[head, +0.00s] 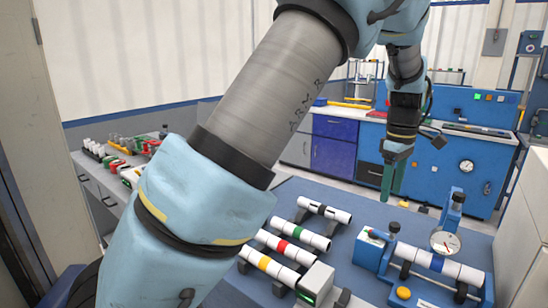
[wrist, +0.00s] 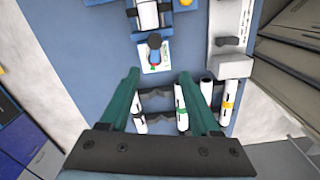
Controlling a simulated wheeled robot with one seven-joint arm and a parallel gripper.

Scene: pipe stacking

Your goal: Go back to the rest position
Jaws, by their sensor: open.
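My gripper (head: 392,180) hangs above the far part of the blue table, fingers down and clear of the pipes. In the wrist view its two green fingers (wrist: 160,76) are apart, with nothing held between them. On a rack lie white pipes with a black band (head: 323,210), a green band (head: 303,233), a red band (head: 285,248) and a yellow band (head: 267,267). A blue-banded pipe (head: 440,264) lies in the blue fixture at the right. In the wrist view several rack pipes (wrist: 183,120) show near the fingers, partly hidden by them.
The blue fixture (head: 372,248) carries a round gauge (head: 445,242) and a yellow button (head: 403,293). A grey block (head: 318,280) stands by the rack's near end. A blue workbench (head: 440,165) stands behind. A side counter (head: 105,185) with small items is at the left.

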